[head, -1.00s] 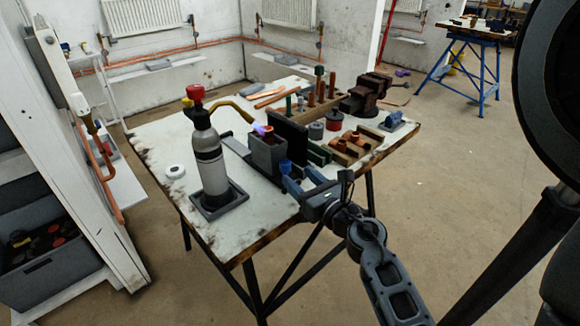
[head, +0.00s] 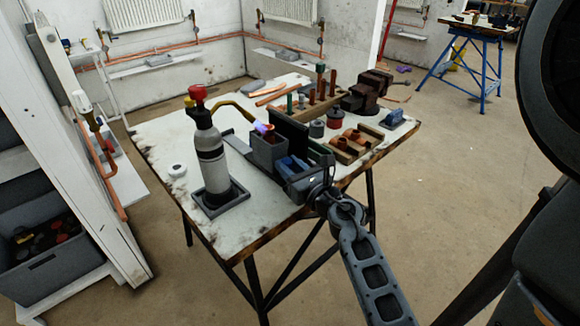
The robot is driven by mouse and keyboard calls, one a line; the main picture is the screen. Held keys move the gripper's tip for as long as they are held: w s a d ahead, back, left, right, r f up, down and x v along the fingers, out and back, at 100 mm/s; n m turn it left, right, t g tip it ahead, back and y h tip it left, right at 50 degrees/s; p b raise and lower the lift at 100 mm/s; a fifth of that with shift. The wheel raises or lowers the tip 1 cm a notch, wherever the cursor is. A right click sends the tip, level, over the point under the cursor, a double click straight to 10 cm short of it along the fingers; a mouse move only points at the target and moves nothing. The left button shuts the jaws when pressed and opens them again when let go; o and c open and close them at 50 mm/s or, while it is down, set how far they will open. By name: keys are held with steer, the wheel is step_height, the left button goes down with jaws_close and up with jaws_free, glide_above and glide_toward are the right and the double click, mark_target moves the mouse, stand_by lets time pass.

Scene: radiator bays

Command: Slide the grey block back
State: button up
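The grey block (head: 268,154) stands on the white-topped workbench, a little right of the torch. It is box-shaped, with a small reddish piece at its top beside the torch flame. A dark upright plate (head: 291,130) stands directly behind it. My gripper (head: 288,166), with blue fingers, is low over the bench at the block's near right side. The fingers look together, with no gap or held thing visible. Whether they touch the block is hard to tell.
A gas torch (head: 209,158) stands in a dark tray (head: 233,195) left of the block, its hose arching to the flame. Copper fittings in a wooden holder (head: 345,150) and a vise (head: 366,92) are right and behind. The bench's left part is mostly clear.

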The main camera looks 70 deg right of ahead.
mark_target(255, 143)
jaws_close()
steer(key=shift+w, duration=0.1)
steer(key=p+x, duration=0.1)
steer(key=x, duration=0.3)
steer(key=w+a+x, duration=0.1)
steer(key=x, duration=0.4)
steer(key=p+x, duration=0.1)
steer(key=x, duration=0.4)
steer(key=shift+w+a+p, duration=0.25)
steer(key=shift+a+p, duration=0.05)
steer(key=shift+a, duration=0.05)
steer(key=shift+o, duration=1.3)
jaws_free()
steer(key=shift+w, duration=0.1)
steer(key=shift+o, duration=1.3)
